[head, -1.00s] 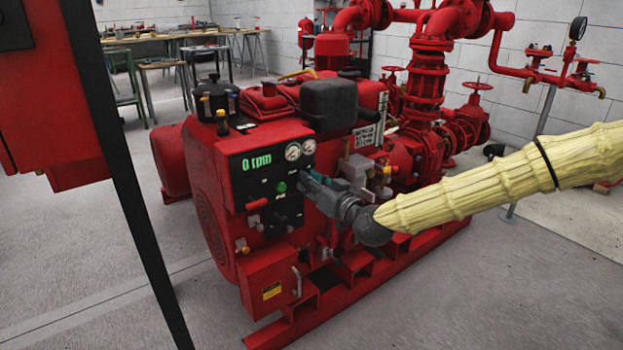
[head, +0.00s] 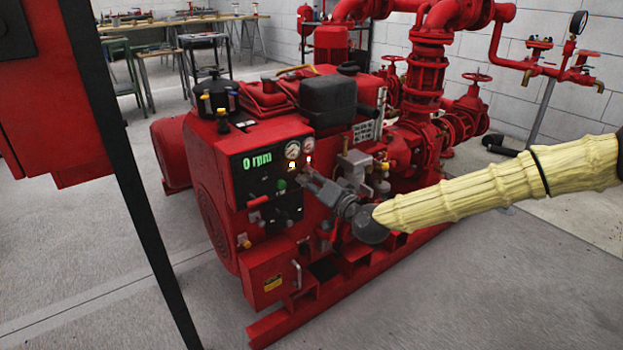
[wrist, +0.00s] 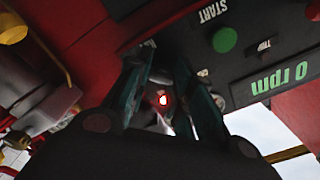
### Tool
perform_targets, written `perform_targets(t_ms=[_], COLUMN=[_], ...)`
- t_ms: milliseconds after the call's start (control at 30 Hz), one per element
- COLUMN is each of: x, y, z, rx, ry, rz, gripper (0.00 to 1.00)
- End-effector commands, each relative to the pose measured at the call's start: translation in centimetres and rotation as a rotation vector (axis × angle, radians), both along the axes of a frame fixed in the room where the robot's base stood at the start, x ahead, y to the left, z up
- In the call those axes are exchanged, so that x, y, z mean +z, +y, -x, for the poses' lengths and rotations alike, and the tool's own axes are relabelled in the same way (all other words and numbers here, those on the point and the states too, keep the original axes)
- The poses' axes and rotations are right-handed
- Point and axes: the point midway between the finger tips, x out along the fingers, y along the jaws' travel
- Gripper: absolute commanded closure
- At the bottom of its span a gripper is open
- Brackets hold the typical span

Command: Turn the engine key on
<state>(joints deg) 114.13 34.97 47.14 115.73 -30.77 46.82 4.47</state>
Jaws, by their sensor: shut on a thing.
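The red engine (head: 240,165) has a black control panel (head: 250,178) on its end. It shows a green "0 rpm" readout, two round gauges and small lit lamps below them. My gripper (head: 304,177) reaches in from the right, its fingertips at the panel's right edge below the gauges. In the wrist view, my gripper's fingers (wrist: 166,98) are closed in on the engine key at the panel. The key itself is mostly hidden by the fingers. A small bright red-white light shows between them. The green START button (wrist: 224,39) is just beside the fingers.
Pipes and valves (head: 430,90) rise behind the engine. A black post (head: 130,190) stands at the left front. The grey floor in front is clear.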

Motion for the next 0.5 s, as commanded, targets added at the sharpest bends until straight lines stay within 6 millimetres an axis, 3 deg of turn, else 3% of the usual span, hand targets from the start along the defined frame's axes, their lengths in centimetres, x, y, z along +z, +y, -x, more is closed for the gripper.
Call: perform_targets(t_ms=[367, 400, 500], x=[0.03, 0.03, 0.03], y=[-0.1, -0.11, -0.1], z=[-0.11, -0.12, -0.1], rx=[-0.003, -0.003, -0.003], ry=[0.002, 0.002, 0.002], rz=[-0.006, -0.006, -0.006], gripper=[1.0, 0.75, 0.57])
